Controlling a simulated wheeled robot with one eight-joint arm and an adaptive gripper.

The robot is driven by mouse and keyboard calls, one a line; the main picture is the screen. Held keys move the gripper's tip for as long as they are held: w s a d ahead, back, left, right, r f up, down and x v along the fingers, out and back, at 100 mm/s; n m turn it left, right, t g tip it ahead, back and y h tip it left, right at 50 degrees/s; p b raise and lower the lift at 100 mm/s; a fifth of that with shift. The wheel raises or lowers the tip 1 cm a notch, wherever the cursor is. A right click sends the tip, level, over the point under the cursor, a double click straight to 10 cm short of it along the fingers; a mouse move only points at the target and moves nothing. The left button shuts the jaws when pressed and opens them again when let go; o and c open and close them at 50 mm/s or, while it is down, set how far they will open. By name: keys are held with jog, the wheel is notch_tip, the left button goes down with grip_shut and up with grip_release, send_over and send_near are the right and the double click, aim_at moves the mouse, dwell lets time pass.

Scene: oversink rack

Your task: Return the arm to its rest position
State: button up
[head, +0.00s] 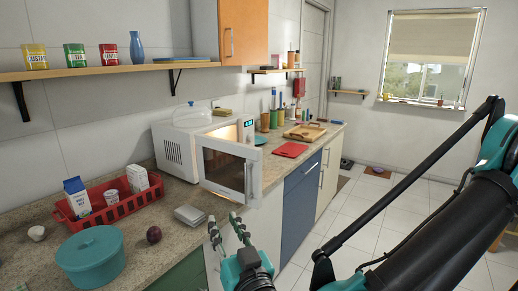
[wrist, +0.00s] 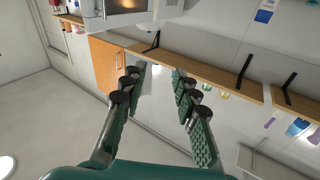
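My gripper (head: 227,229) is at the lower middle of the head view, in front of the counter and just below the open microwave door. In the wrist view my gripper (wrist: 160,84) has its two fingers spread wide apart, with nothing between them. My arm comes in from the right side of the head view, its dark links reaching down to the bottom edge.
The white microwave (head: 178,151) has its door (head: 225,170) swung out toward my gripper.

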jog(key=w+a+r+n+g+y, duration=0.2)
jog(key=w+a+r+n+y, duration=0.2)
jog(key=w+a+y, duration=0.25)
jog(key=w+d+f+g+h, duration=0.3)
jog(key=w+d+f, duration=0.25)
jog(key=f, duration=0.45)
jog(key=w+d+f+g+h, duration=0.35)
jog(key=d+f, duration=0.25)
jog(key=f, duration=0.3)
jog(key=s+d+f+m+g+h, duration=0.2)
jog(key=d+f, duration=0.4)
jog(key=d, duration=0.4)
jog(key=s+d+f+m+g+h, duration=0.3)
jog(key=d+f+m+h, duration=0.2)
jog(key=d, duration=0.6)
jog(key=shift+s+d+f+m+h, duration=0.15)
jog(key=shift+f+m+h, duration=0.15)
jog(key=shift+f+h, duration=0.1)
